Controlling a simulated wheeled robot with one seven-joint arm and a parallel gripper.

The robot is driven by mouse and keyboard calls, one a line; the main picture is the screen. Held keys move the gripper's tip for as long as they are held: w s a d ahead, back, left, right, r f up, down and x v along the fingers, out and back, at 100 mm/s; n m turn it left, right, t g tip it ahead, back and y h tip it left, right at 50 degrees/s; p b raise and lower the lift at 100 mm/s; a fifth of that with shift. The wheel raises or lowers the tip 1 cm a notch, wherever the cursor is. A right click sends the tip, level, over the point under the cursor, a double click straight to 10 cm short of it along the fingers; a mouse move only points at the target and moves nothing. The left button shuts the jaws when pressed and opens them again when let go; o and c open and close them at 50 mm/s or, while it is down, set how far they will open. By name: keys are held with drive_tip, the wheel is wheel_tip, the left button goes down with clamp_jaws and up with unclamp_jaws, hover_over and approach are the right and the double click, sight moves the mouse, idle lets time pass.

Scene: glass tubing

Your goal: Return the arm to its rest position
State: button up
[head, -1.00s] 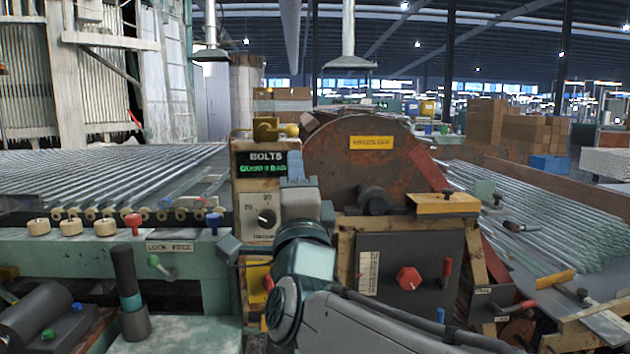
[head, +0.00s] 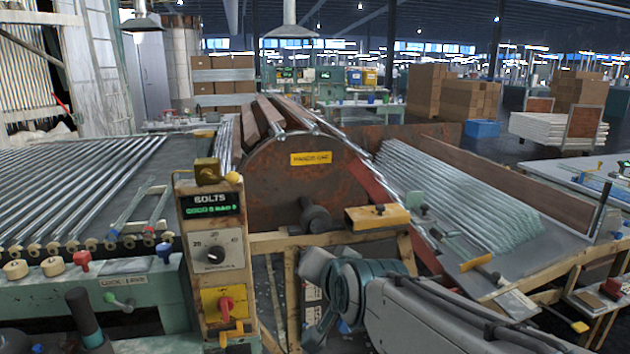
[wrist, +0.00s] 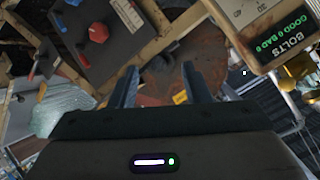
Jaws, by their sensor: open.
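My gripper (wrist: 159,90) shows in the wrist view with its two blue-grey fingers apart and nothing between them. Past the fingers are a rusty drum and part of a wooden frame. In the head view my arm reaches in from the bottom right and bends in front of the wooden frame, right of the BOLTS panel (head: 213,255). The fingers cannot be made out there. The panel also shows at the upper right of the wrist view (wrist: 262,25).
The rusty drum (head: 270,180) stands behind my arm, with a yellow-topped block (head: 377,217) at its right. Glass tubes (head: 455,190) lie on a sloped rack at right, and more tubes (head: 70,190) on the left bed. A grey box with a red knob (wrist: 98,32) is near my gripper.

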drive_tip(key=s+d+n+g+h+p, duration=0.3)
drive_tip(key=s+d+g+p, duration=0.5)
drive_tip(key=s+d, duration=0.6)
drive_tip(key=s+p, duration=0.1)
drive_tip(key=p, duration=0.1)
drive_tip(key=shift+s+f+n+g+h+p, duration=0.3)
drive_tip(key=shift+s+f+n+g, duration=0.1)
drive_tip(key=shift+a, duration=0.1)
idle(0.6)
